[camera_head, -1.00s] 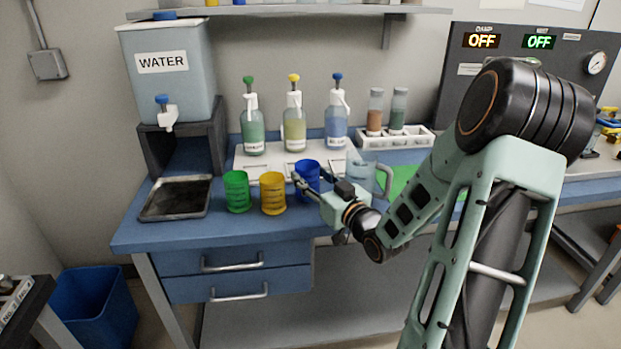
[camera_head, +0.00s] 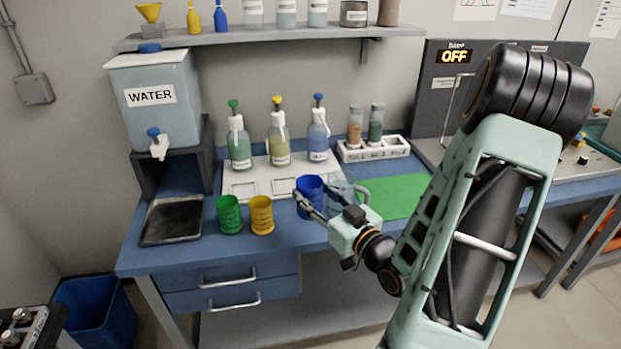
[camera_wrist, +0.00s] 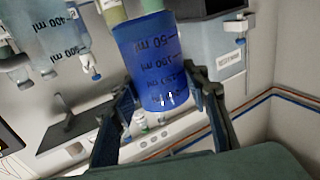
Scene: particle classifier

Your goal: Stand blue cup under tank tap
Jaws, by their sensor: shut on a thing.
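The blue cup (camera_head: 311,187) is upright in the head view, right of the yellow cup. My gripper (camera_head: 308,203) is shut on its sides; the fingers hide part of its lower body. It appears slightly above the bench. In the wrist view the blue cup (camera_wrist: 152,65), with dark ml marks, fills the space between my fingers (camera_wrist: 155,100). The water tank (camera_head: 178,112) stands on a dark stand at the left of the bench. Its white tap (camera_head: 159,148) with a blue knob points down over a black tray (camera_head: 172,222). The tray holds no cup.
A green cup (camera_head: 229,215) and a yellow cup (camera_head: 262,214) stand between the blue cup and the tray. Several pump bottles stand behind on a white board (camera_head: 240,183). A clear jug stands right beside my gripper, before a green mat (camera_head: 405,196).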

